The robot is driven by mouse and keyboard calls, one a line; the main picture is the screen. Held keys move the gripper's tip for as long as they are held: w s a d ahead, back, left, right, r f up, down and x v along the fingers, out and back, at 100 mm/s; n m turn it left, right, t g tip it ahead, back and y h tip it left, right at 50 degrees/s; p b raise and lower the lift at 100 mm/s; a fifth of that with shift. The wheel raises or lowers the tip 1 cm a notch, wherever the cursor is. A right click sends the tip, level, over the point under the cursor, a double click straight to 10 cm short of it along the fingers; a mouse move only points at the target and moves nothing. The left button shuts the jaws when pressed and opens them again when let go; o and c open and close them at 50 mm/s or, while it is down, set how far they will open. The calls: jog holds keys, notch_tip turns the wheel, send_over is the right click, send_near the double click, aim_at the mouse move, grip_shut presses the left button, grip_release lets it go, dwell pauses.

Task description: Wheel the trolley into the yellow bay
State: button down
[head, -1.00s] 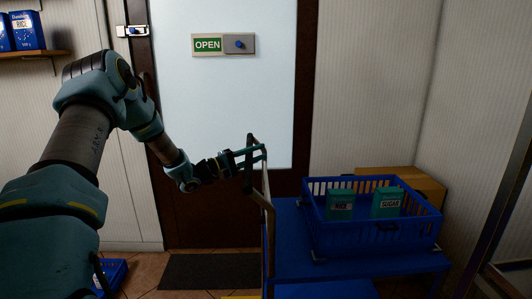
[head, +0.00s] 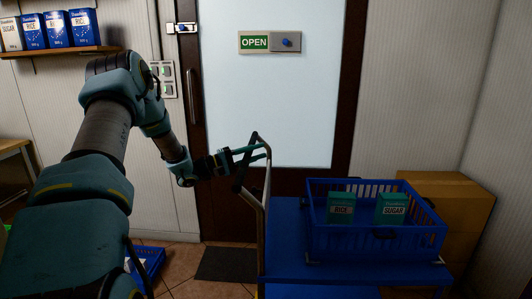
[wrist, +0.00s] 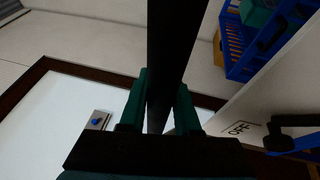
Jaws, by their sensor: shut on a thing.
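The blue trolley (head: 283,232) stands in front of me, right of centre in the head view. Its metal push handle has a dark grip bar (head: 241,176), at the near left end of the deck. My gripper (head: 248,160) is shut on this bar; in the wrist view the dark bar (wrist: 178,45) runs between the two teal fingers. A blue crate (head: 345,243) rides on the deck, holding a green rice box (head: 341,207) and a green sugar box (head: 391,208). I cannot make out the yellow bay in the current views.
A cardboard box (head: 465,215) stands at the wall behind the crate. The door (head: 265,110) with its OPEN sign is straight ahead, a dark mat (head: 227,264) before it. A blue floor crate (head: 148,262) is at left, below a shelf (head: 60,50).

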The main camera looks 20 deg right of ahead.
jog(key=shift+w+a+f, duration=0.1)
jog(key=shift+w+a, duration=0.1)
jog(key=shift+a, duration=0.3)
jog(key=shift+w+a, duration=0.2)
jog(key=shift+a, duration=0.3)
jog(key=c, duration=0.6)
grip_release()
jog(key=a+b, duration=0.1)
jog(key=a, duration=0.2)
jog(key=a+f+b, duration=0.1)
jog(key=a, duration=0.3)
jog(key=a+b, duration=0.1)
jog(key=a, duration=0.2)
jog(key=shift+s+a+f, duration=0.15)
jog(key=shift+a+f, duration=0.15)
jog(key=shift+f, duration=0.1)
